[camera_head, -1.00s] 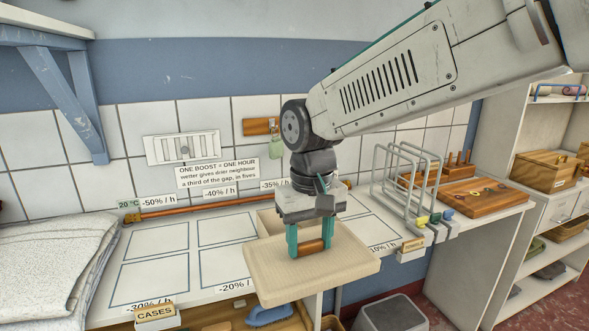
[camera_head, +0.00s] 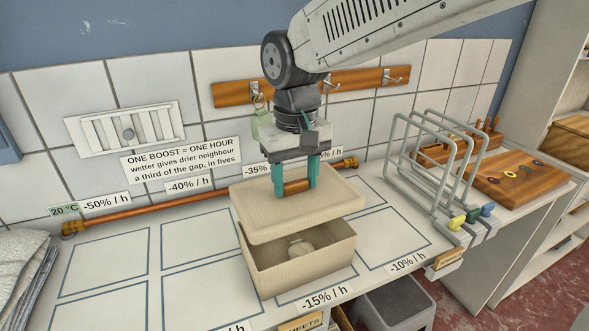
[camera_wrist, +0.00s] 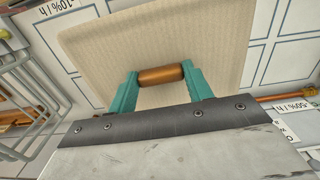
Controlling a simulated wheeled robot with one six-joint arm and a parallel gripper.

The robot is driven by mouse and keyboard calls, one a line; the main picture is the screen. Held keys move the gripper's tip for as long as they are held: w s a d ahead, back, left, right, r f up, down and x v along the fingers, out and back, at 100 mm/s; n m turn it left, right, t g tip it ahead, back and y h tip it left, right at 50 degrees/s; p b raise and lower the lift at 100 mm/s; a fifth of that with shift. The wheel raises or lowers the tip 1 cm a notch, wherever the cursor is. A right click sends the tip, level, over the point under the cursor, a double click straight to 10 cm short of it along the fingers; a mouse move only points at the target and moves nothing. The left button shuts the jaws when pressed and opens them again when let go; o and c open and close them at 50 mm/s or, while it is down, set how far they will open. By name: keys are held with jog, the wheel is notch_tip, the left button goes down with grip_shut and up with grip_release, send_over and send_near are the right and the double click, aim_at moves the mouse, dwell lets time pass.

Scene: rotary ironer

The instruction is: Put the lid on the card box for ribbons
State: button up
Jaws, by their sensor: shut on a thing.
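The card box (camera_head: 305,275) is a beige open box on the worktop. A pale rounded thing (camera_head: 298,247) lies inside it. The beige lid (camera_head: 335,195) hangs above the box, toward its back, and covers part of the opening from view. The box's front part stays open to sight. My gripper (camera_head: 295,188) is shut on the lid's copper-brown handle, its teal fingers at the handle's ends. In the wrist view the lid (camera_wrist: 195,40) fills the upper middle, with the handle (camera_wrist: 161,75) between the fingers. The box is hidden there.
A grey wire rack (camera_head: 440,165) with coloured clips stands to the right of the box. A wooden board (camera_head: 515,180) lies beyond it. A copper rail (camera_head: 190,205) runs along the back. Marked rectangles on the worktop left of the box are clear.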

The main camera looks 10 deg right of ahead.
aim_at(296, 194)
jog(key=shift+s, duration=0.15)
jog(key=shift+f, duration=3.1)
jog(key=shift+f, duration=1)
dwell(0.9)
jog(key=o, duration=1.5)
jog(key=shift+o, duration=0.2)
jog(key=shift+r, duration=0.1)
